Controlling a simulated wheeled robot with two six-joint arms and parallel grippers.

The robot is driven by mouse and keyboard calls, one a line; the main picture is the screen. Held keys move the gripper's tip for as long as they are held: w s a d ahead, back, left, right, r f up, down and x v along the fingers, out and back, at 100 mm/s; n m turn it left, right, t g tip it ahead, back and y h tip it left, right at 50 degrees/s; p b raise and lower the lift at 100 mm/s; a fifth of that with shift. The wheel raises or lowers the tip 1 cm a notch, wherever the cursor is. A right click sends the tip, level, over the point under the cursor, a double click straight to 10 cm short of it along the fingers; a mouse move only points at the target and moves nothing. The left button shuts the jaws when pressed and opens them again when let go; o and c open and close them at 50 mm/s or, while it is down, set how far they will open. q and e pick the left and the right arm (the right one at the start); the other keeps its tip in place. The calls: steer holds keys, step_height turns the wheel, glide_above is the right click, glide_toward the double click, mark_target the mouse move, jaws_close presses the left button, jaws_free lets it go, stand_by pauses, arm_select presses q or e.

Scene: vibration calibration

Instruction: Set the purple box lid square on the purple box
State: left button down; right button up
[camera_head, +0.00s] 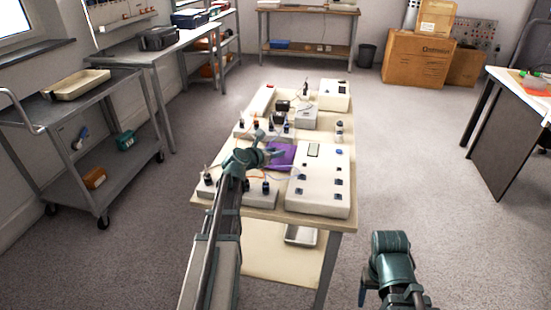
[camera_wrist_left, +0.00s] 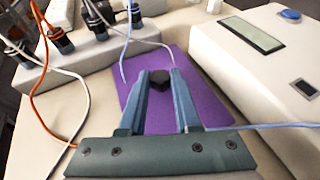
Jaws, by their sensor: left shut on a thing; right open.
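A flat purple panel with a black knob, which looks like the purple box lid (camera_wrist_left: 205,103), lies below my left gripper (camera_wrist_left: 159,80) in the left wrist view. The gripper's two fingers are shut on the black knob. In the head view the purple lid (camera_head: 284,157) shows on the table, partly behind my left gripper (camera_head: 269,146). I cannot tell a separate purple box from the lid; it may be hidden beneath. My right gripper (camera_head: 390,290) is low at the bottom right of the head view, away from the table, open and empty.
A white instrument with a display (camera_head: 320,181) stands close right of the lid. Orange, white and blue cables run near the lid and gripper. More devices fill the table's far end.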

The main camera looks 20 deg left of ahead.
arm_select(q)
steer(key=shift+f, duration=0.15)
steer(key=c, duration=0.6)
jaws_free()
